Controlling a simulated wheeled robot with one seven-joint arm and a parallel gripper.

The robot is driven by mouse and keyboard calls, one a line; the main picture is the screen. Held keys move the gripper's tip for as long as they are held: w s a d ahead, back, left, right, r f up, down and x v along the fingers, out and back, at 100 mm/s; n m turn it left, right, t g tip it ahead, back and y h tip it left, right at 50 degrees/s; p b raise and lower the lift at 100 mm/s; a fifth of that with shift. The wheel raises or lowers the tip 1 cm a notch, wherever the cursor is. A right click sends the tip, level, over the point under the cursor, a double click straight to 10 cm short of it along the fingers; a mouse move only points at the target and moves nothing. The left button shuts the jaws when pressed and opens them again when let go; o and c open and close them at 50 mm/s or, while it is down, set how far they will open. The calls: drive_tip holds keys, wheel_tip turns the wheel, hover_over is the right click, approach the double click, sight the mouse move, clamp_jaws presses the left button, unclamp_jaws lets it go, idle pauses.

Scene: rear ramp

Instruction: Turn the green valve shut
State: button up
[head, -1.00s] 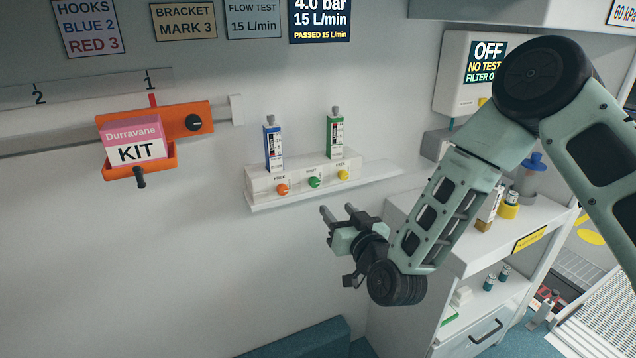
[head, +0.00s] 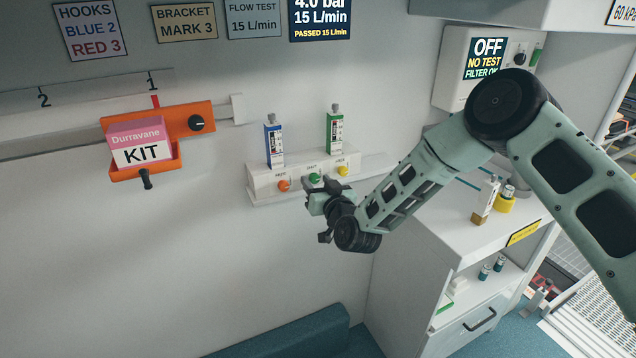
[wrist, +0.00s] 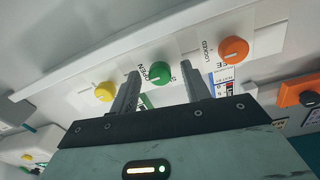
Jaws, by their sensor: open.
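The green valve (head: 315,178) is the middle knob on the front of a white wall block (head: 262,184), between an orange knob (head: 284,185) and a yellow knob (head: 343,170). In the wrist view the green valve (wrist: 159,71) shows between the two fingers, with a label reading OPEN beside it. My gripper (head: 306,189) is open and empty, just in front of the block and slightly below the green valve. In the wrist view my gripper (wrist: 163,82) points at the knob. I cannot tell whether the fingers touch it.
A blue box (head: 273,143) and a green box (head: 334,132) stand on top of the block. An orange bracket (head: 197,123) holding a pink KIT box (head: 140,142) is on the wall at left. A white cabinet (head: 440,235) stands at right, under my arm.

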drive_tip(key=c, duration=1)
drive_tip(key=shift+f+n+b, duration=0.1)
drive_tip(key=shift+n+b, duration=0.4)
drive_tip(key=shift+b, duration=0.1)
drive_tip(key=n+b, duration=0.3)
drive_tip(key=shift+f+b, duration=0.15)
drive_tip(key=shift+b, duration=0.2)
drive_tip(key=n+b, duration=0.4)
drive_tip(key=b, duration=0.1)
drive_tip(key=shift+n, duration=0.3)
drive_tip(key=n+b, duration=0.4)
drive_tip(key=shift+n+y+b, duration=0.3)
drive_tip(key=shift+b, duration=0.1)
drive_tip(key=shift+d+r+n+b, duration=0.1)
drive_tip(key=shift+r+n+b, duration=0.1)
drive_tip(key=shift+n+b, duration=1.85)
drive_tip(key=shift+n, duration=0.45)
